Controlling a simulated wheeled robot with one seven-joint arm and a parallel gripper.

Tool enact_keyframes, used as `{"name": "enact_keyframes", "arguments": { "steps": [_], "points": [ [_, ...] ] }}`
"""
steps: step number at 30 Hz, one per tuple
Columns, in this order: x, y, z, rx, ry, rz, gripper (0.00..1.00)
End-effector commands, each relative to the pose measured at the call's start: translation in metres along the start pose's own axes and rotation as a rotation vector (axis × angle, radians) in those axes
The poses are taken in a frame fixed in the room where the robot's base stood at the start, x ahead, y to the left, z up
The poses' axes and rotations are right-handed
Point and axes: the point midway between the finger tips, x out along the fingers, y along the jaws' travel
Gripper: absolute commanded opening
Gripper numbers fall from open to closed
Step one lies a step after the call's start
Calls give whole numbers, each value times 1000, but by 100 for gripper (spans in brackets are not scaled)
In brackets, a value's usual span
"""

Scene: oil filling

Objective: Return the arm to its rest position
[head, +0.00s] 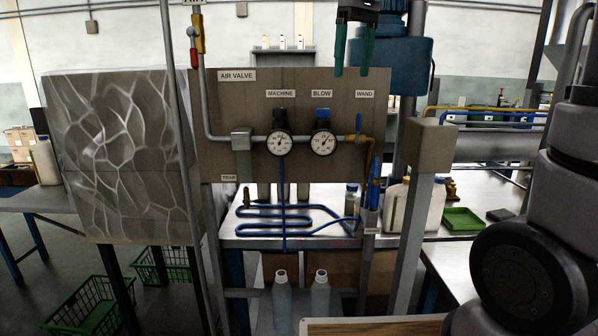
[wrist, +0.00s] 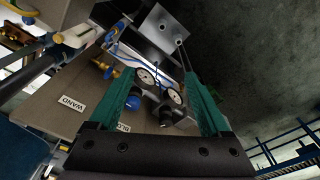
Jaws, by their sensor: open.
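My gripper (head: 353,57) shows at the top of the head view, with its green fingers hanging down in front of the upper edge of the grey air-valve panel (head: 226,120). The fingers stand apart with nothing between them. In the wrist view my gripper (wrist: 158,92) has both green fingers spread wide, and the panel's gauges and blue knob appear beyond and between them. My arm (head: 530,265) fills the right side of the head view. Its links between there and the gripper are mostly out of frame.
The panel carries two gauges (head: 280,143) and piping. Below it, a blue coiled hose (head: 285,222) lies by a metal table with a green tray (head: 462,219). Two bottles (head: 282,300) stand low in front. A patterned board (head: 115,155) and green crates (head: 88,308) are at left.

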Motion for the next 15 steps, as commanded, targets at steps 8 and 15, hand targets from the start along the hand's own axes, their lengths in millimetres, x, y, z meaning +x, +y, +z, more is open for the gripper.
{"name": "enact_keyframes", "arguments": {
  "steps": [8,15],
  "points": [
    [5,22,59,246,143,3,81],
    [32,38,138,637,375,-21,81]
  ]
}}
